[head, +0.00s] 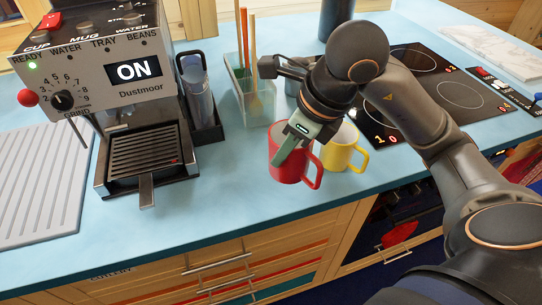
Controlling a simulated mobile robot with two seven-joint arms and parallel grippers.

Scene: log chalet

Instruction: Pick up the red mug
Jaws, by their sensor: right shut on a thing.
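The red mug (286,168) is on or just above the blue counter, right of the coffee machine, with its handle toward the lower right; I cannot tell if its base touches the counter. My right gripper (289,150) comes down from above and is shut on the red mug, one finger showing across its rim and inner side. The gripper hides part of the mug's opening. A yellow mug (342,157) stands close behind and right of the red mug. My left gripper is not in view.
A coffee machine (125,70) with a drip tray (145,151) stands left. A clear utensil holder (250,95) is behind the mugs. A black hob (440,90) lies right, under my right arm. The blue counter (220,205) is clear in front, down to its edge.

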